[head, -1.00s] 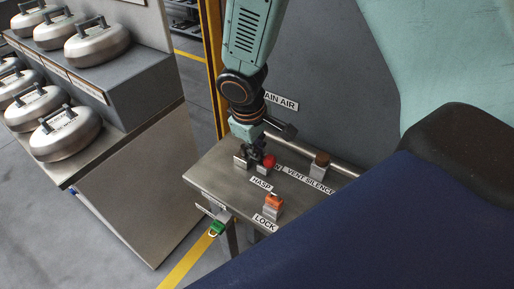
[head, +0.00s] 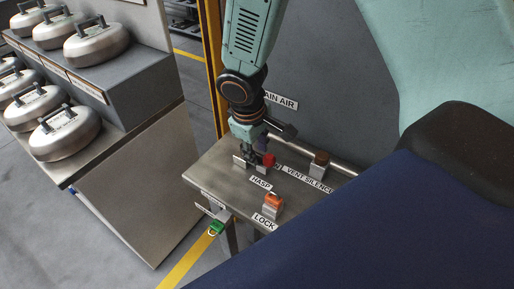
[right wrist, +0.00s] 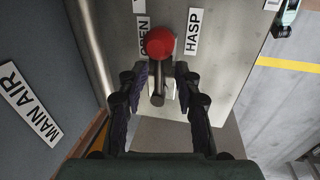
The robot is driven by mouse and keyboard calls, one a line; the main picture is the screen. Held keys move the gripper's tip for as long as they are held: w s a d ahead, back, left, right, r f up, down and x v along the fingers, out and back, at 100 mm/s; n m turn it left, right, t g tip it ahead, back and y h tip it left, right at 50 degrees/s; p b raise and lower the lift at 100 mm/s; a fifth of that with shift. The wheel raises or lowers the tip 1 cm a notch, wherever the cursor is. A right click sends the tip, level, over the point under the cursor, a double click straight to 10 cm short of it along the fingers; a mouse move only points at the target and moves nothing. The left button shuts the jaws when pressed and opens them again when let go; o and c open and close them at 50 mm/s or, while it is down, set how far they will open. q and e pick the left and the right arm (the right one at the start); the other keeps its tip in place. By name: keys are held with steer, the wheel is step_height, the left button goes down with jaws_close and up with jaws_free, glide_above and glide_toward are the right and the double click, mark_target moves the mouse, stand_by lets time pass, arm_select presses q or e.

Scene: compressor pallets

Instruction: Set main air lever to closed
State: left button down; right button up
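The main air lever has a red knob (head: 268,160) and stands on the steel bench in the head view. In the right wrist view the red knob (right wrist: 160,43) lies beside the OPEN label (right wrist: 144,37), with its dark stem running down from it. My right gripper (head: 253,159) is at the lever, pointing down. In the right wrist view my right gripper's fingers (right wrist: 161,76) are apart, one on each side of the stem, and I see gaps beside it. The lever's base is partly hidden. My left gripper is not in view.
A brown-topped control (head: 321,160) stands by the VENT SILENCE label, and an orange-red lock piece (head: 273,201) by the LOCK label. A green tag (head: 217,227) hangs at the bench edge. A rail (head: 341,167) runs behind, before the grey panel. Metal canisters (head: 66,131) sit on the left rack.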

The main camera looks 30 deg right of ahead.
steer(key=shift+w+r, duration=0.1)
steer(key=shift+w+r, duration=0.1)
steer(key=shift+r, duration=0.15)
step_height(320, 180, up, 11)
steer(key=s+a, duration=0.1)
steer(key=a, duration=0.1)
steer(key=shift+s+a+r, duration=0.15)
stand_by(0.5)
